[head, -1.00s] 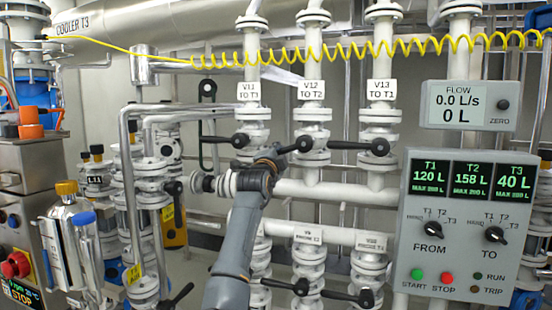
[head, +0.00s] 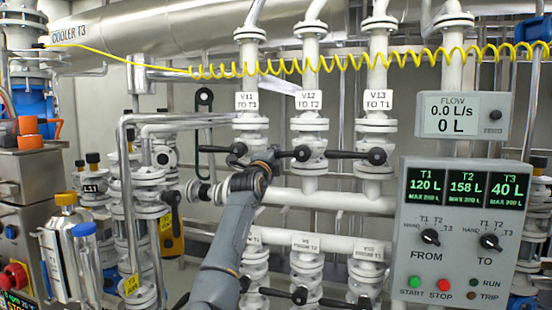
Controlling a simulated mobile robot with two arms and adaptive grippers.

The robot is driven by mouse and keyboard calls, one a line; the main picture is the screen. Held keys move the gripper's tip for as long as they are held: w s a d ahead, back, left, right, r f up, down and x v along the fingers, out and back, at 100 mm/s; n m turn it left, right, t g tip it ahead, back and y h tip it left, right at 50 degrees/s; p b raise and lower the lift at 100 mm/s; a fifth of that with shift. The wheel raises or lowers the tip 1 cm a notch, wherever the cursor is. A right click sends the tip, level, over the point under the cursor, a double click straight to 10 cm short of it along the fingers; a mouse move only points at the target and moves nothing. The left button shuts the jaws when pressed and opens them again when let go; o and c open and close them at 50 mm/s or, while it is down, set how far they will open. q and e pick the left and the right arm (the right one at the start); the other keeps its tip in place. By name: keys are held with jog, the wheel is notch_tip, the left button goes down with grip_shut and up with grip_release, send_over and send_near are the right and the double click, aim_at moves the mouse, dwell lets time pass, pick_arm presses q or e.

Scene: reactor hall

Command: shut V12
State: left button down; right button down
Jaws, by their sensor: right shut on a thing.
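Valve V12 (head: 310,142) is the middle white valve of the upper row, under its label "V12 TO T2" (head: 309,101). Its black lever (head: 289,154) points left from the hub, about level and across the upright pipe. My right gripper (head: 274,157) is at the lever's left end and shut on it. The fingertips are small and partly hidden by the wrist. My left gripper is not in view.
V11 (head: 249,126) stands close on the left, V13 (head: 376,126) on the right with its lever pointing left, level. A yellow coiled hose (head: 330,62) hangs above. Lower valves (head: 306,265) stand below. The panel (head: 463,230) at right reads T2 158 L; flow is 0.0 L/s.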

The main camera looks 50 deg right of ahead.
jog(key=shift+a+r+m, duration=0.15)
jog(key=shift+r+m, duration=0.15)
jog(key=shift+r, duration=0.05)
jog(key=shift+f, duration=0.1)
dwell(0.6)
jog(key=c, duration=1.7)
grip_release()
jog(key=o, duration=0.4)
jog(key=shift+s+a, duration=0.1)
jog(key=shift+o, duration=0.5)
jog(key=shift+s+a+r, duration=0.2)
jog(key=shift+a+r, duration=0.1)
jog(key=shift+r, duration=0.1)
jog(key=shift+w+d+f, duration=0.1)
jog(key=shift+d+f, duration=0.1)
jog(key=shift+f, duration=0.05)
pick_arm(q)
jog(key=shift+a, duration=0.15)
pick_arm(e)
jog(key=v, duration=1.2)
